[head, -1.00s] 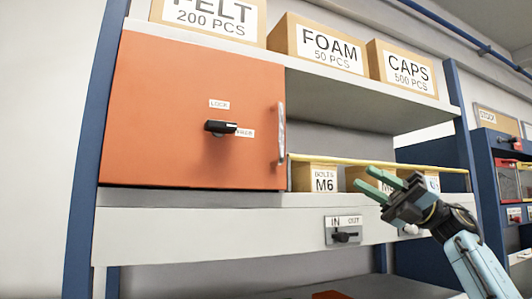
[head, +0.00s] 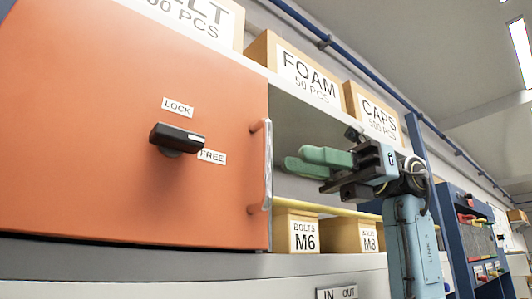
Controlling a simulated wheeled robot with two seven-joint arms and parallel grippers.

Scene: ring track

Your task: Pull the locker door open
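The orange locker door (head: 90,120) fills the left of the head view and looks shut. Its vertical metal handle (head: 267,170) stands out at the door's right edge. A black knob (head: 177,138) on the door lies roughly level, with its marked end towards the FREE label (head: 212,157). The LOCK label (head: 178,107) is above it. My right gripper (head: 302,161) is just right of the handle, its green fingers pointing left towards it. The fingers are apart, with nothing seen between them, and do not appear to touch the handle. My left gripper is not in view.
Boxes marked FOAM (head: 303,78) and CAPS (head: 375,115) stand on the shelf above. A blue post (head: 420,150) rises behind my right arm.

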